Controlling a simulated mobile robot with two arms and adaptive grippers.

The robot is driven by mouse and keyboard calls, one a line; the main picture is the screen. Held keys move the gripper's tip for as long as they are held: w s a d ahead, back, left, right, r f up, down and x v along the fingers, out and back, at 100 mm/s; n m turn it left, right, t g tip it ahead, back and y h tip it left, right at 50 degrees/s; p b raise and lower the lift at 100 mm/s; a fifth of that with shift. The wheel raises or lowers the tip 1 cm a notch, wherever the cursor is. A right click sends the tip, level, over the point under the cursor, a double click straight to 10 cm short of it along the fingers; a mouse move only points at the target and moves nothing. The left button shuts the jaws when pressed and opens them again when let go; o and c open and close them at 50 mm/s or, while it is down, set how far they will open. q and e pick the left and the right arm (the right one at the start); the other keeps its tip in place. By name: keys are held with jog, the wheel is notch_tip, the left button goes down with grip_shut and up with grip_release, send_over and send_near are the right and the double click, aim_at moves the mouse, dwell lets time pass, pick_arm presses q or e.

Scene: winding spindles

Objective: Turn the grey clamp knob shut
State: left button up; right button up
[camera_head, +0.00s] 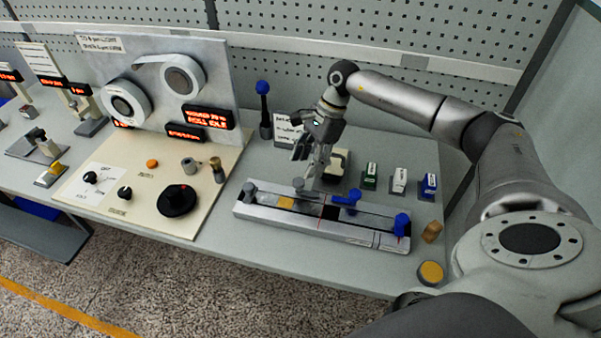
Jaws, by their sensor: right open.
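A long metal splicing fixture (270,216) lies on the grey bench. A small grey knob (298,184) stands on its back edge, left of the middle. My right gripper (305,177) comes down from above and behind with its fingers pointing down, close over this knob. The gripper is open; I cannot tell whether its fingers stand around the knob or touch it. A darker blue-grey knob (249,188) is at the fixture's left end. A blue lever (347,198) and a blue knob (402,222) stand further right. My left gripper is out of view.
Left of the fixture is a beige panel (150,222) with a black dial (177,200) and an upright plate (215,75) carrying tape reels. Several small labelled blocks (399,180) stand behind right. A yellow button (430,272) is near the front edge. A pegboard wall closes the back.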

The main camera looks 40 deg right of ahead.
aim_at(299, 181)
jog(key=p+x, duration=0.1)
jog(key=x, duration=0.4)
jog(key=shift+a+f, duration=0.15)
jog(key=shift+f, duration=0.15)
jog(key=c, duration=1)
